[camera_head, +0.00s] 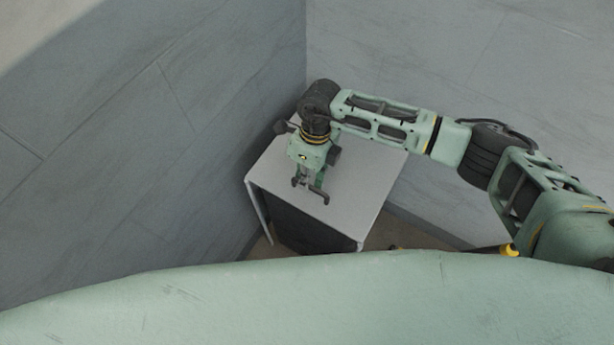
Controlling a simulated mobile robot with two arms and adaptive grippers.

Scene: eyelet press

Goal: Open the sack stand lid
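The sack stand stands in the corner, with a flat light-grey lid (352,190) lying level across its top, so it looks shut. A dark sack or panel (300,228) shows beneath the lid's front edge, between pale legs. My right gripper (310,190) points down over the left-middle part of the lid. Its fingers are apart with nothing seen between them. I cannot tell whether the fingertips touch the lid. The gripper and its wrist hide part of the lid's left and back. My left gripper is not in view.
Grey panelled walls (130,150) close in behind and to the left of the stand, with another wall (480,60) at the right. A little brown floor (380,238) shows beside the stand. My own green body fills the bottom.

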